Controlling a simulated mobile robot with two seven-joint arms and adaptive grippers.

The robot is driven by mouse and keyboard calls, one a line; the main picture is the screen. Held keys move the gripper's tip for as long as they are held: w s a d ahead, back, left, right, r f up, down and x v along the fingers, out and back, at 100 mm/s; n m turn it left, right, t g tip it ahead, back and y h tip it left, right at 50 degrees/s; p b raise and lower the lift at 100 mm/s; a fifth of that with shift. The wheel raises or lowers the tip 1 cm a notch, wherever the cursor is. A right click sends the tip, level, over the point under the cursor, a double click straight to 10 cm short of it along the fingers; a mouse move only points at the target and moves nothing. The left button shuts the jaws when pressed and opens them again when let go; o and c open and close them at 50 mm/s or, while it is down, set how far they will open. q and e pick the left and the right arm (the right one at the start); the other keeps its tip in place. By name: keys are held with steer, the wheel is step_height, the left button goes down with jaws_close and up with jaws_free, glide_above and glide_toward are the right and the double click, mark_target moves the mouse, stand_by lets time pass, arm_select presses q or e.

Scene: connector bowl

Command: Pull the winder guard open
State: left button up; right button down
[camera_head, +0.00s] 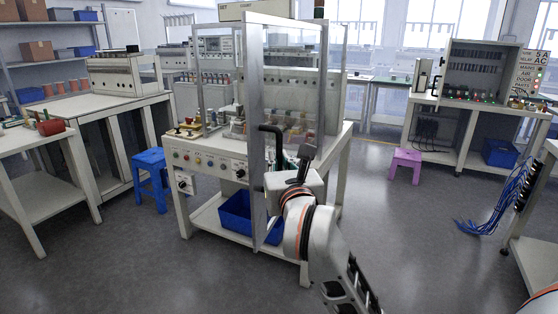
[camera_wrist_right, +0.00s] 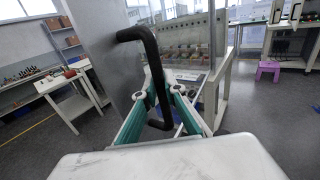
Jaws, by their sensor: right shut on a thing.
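The winder guard (camera_head: 285,60) is a clear panel in a grey metal frame on the winder bench. It stands swung out at an angle, with its taller, nearer upright on the left side. A black bar handle (camera_head: 272,129) sits on the guard; it also shows in the right wrist view (camera_wrist_right: 149,45), where the panel (camera_wrist_right: 105,50) is to its left. My right gripper (camera_head: 292,172) is at the handle. In the wrist view its teal fingers (camera_wrist_right: 156,92) close around the handle's upright bar. My arm hides part of the lower guard. My left gripper is not in view.
The winder bench (camera_head: 210,160) carries spools, knobs and coloured buttons, with a blue bin (camera_head: 236,215) on its lower shelf. A blue stool (camera_head: 150,168) stands left and a purple stool (camera_head: 404,163) right. The floor in front is clear, left and right of my arm.

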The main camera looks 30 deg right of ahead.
stand_by(0.3)
steer(key=c, duration=2.1)
jaws_free()
steer(key=v, duration=0.7)
steer(key=shift+s, duration=0.25)
